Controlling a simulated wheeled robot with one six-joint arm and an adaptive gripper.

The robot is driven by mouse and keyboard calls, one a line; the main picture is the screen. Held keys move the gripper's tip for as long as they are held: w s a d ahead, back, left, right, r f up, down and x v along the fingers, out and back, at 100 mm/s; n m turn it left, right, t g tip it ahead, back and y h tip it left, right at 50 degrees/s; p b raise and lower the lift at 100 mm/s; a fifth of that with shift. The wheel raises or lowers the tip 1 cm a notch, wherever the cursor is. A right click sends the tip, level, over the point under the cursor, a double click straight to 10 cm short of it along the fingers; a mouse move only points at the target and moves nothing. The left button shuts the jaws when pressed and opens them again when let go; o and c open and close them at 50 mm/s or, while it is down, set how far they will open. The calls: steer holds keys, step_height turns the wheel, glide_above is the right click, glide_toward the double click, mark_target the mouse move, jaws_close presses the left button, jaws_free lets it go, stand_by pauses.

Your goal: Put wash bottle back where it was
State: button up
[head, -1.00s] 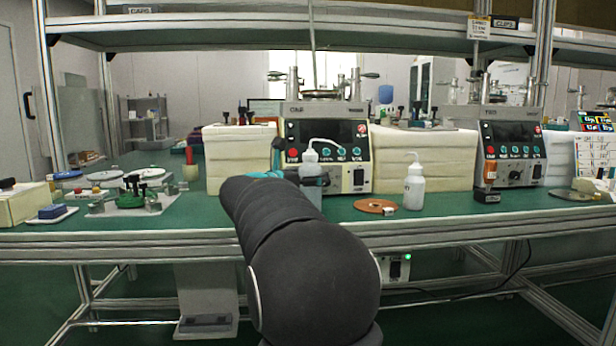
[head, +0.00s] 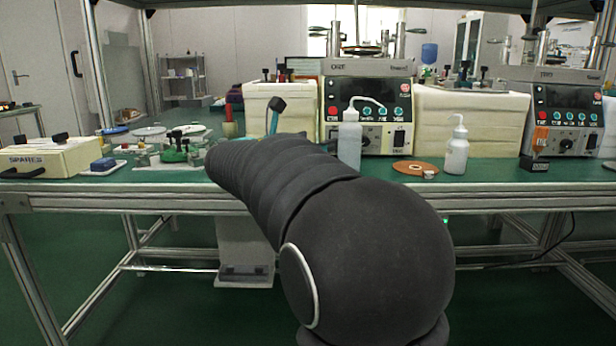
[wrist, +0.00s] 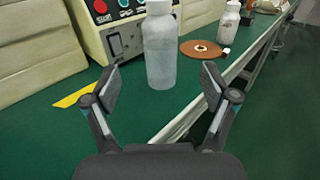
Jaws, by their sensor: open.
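A translucent wash bottle (head: 349,145) with a bent spout stands upright on the green bench in front of the left control unit. In the wrist view this bottle (wrist: 160,50) stands ahead of my open gripper (wrist: 160,82), lined up between the spread fingers and not touching them; its top is cut off. A second, white wash bottle (head: 456,152) stands farther right and also shows in the wrist view (wrist: 228,25).
A copper-coloured disc (head: 415,168) lies between the bottles. The left control unit (head: 368,112) stands behind the first bottle. A yellow mark (wrist: 75,96) lies on the bench left of my gripper. The SPARES box (head: 50,158) sits far left.

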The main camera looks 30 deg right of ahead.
steer(key=s+a+f+m+y, duration=0.5)
steer(key=s+f, duration=0.3)
steer(key=s+a+f+m+y, duration=0.45)
steer(key=s+f, duration=0.25)
steer(key=s, duration=0.2)
steer(key=s+a+f+m+y, duration=0.4)
steer(key=s+a+f+m, duration=0.1)
steer(key=a, duration=0.2)
steer(key=s+a+f+m+t+y, duration=0.1)
steer(key=s+a+f+m+y, duration=0.3)
steer(key=a, duration=0.4)
steer(key=shift+s+a+f+m, duration=0.25)
steer(key=shift+s+f+m, duration=0.55)
steer(key=shift+m, duration=0.25)
